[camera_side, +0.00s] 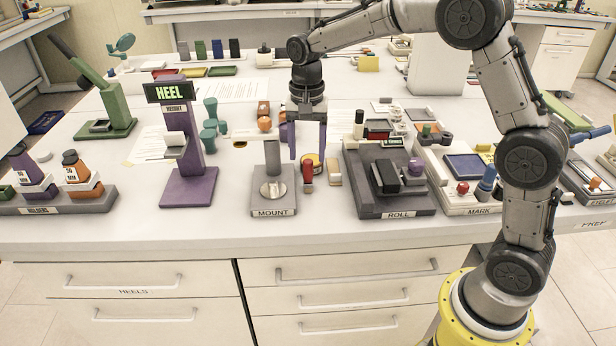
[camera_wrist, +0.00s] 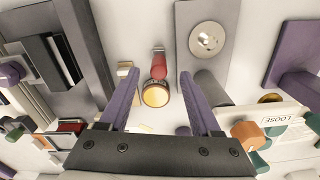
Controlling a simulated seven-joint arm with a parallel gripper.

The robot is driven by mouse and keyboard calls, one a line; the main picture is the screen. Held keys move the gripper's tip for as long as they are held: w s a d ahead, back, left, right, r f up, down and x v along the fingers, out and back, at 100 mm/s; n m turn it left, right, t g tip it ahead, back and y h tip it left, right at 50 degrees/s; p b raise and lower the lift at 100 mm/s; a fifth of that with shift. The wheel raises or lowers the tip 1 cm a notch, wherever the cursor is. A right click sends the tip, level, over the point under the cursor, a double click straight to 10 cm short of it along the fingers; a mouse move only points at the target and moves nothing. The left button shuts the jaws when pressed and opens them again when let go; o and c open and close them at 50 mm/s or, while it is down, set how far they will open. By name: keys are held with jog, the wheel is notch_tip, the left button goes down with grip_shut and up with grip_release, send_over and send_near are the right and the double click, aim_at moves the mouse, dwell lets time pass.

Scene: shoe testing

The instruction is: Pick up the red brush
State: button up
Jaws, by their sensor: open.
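The red brush (camera_side: 307,171) stands on the white table between the MOUNT stand and the ROLL station. It also shows in the wrist view (camera_wrist: 158,66), between my fingertips in the picture, with a paler end pointing up the frame. A round yellow-topped tin (camera_wrist: 155,95) is right beside it, closer to my palm in that view. My gripper (camera_side: 307,152) has two purple fingers spread apart, pointing down, with nothing held. It is above or just behind the brush; the exact height gap is hard to tell.
A tan-and-white block (camera_side: 333,172) stands close right of the brush. The grey MOUNT stand (camera_side: 274,190) is to the left and the grey ROLL station (camera_side: 390,202) to the right. The purple HEEL height gauge (camera_side: 188,185) is farther left. The table in front of the brush is clear.

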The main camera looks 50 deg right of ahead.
aim_at(308, 161)
jog(key=shift+d+f, duration=0.1)
jog(key=shift+f, duration=1.9)
grip_shut()
